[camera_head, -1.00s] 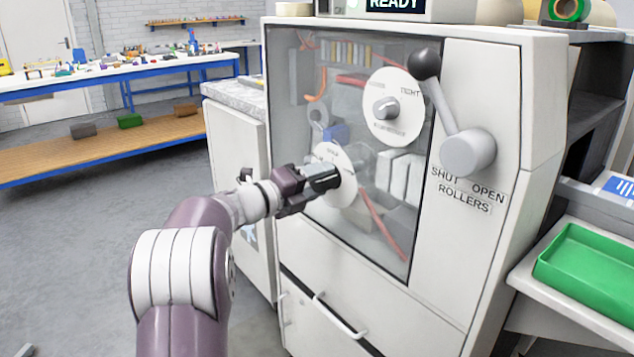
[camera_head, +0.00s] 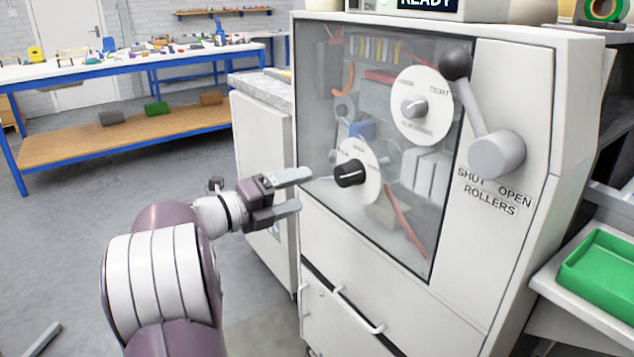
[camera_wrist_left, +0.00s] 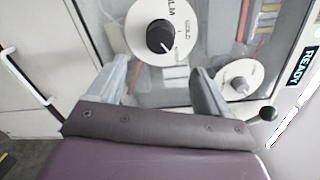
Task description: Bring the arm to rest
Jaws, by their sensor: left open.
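My left gripper (camera_head: 291,193) is open and empty in the head view, to the left of the machine's front panel and apart from it. The lower dial's black knob (camera_head: 350,176) stands out on a white disc, a short way right of the fingertips. In the left wrist view the two fingers (camera_wrist_left: 160,82) are spread wide, with the black knob (camera_wrist_left: 160,37) beyond them. My left arm (camera_head: 160,275) reaches in from the lower left. My right gripper does not show.
The machine (camera_head: 545,130) carries an upper dial (camera_head: 422,105) and a black-balled lever (camera_head: 480,110) at the right of its panel. A drawer handle (camera_head: 357,310) sticks out below. A green tray (camera_head: 600,272) is at the right.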

